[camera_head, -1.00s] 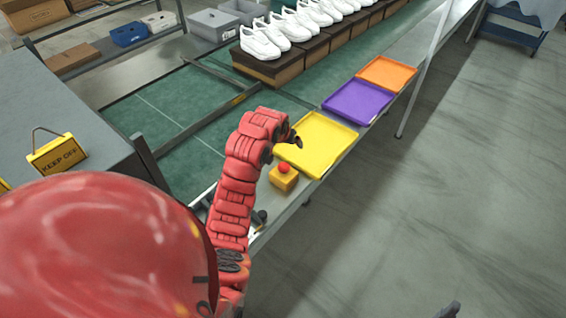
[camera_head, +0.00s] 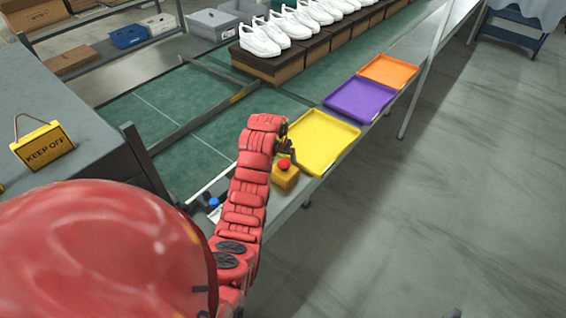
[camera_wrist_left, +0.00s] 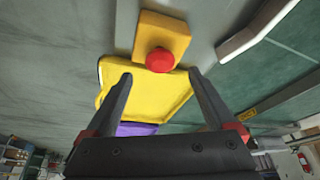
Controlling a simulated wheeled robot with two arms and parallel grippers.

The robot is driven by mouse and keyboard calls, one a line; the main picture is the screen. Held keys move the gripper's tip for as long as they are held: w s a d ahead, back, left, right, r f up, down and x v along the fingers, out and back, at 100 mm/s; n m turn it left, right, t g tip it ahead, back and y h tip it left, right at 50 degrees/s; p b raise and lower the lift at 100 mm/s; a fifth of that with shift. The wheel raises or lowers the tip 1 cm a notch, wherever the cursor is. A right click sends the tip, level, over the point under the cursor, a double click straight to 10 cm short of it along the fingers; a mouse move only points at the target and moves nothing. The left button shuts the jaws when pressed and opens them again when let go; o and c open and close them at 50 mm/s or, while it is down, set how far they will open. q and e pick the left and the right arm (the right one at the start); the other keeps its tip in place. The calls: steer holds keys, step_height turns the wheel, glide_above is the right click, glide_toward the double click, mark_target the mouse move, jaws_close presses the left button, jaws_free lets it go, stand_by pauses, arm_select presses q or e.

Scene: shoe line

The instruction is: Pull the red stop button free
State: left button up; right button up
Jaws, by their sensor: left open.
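The red stop button (camera_head: 284,164) sits on a yellow box (camera_head: 286,178) at the near edge of the line, just in front of the yellow tray. My left gripper (camera_head: 287,147) is right by the button on its far left side, partly hidden by my own arm. In the left wrist view the open fingers (camera_wrist_left: 158,82) stand apart, and the red button (camera_wrist_left: 160,60) shows between and beyond their tips. Nothing is held, and I cannot tell if a finger touches the box. My right gripper is not clearly in view.
Yellow (camera_head: 318,145), purple (camera_head: 359,100) and orange (camera_head: 388,72) trays lie in a row along the line's edge. White shoes (camera_head: 260,38) stand on brown boxes behind. A grey cabinet bears a yellow KEEP OFF sign (camera_head: 43,147). The floor at right is clear.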

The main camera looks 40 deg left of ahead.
mark_target(283, 163)
arm_select(q)
steer(key=shift+p+x, duration=0.5)
steer(key=shift+x, duration=1.85)
jaws_close()
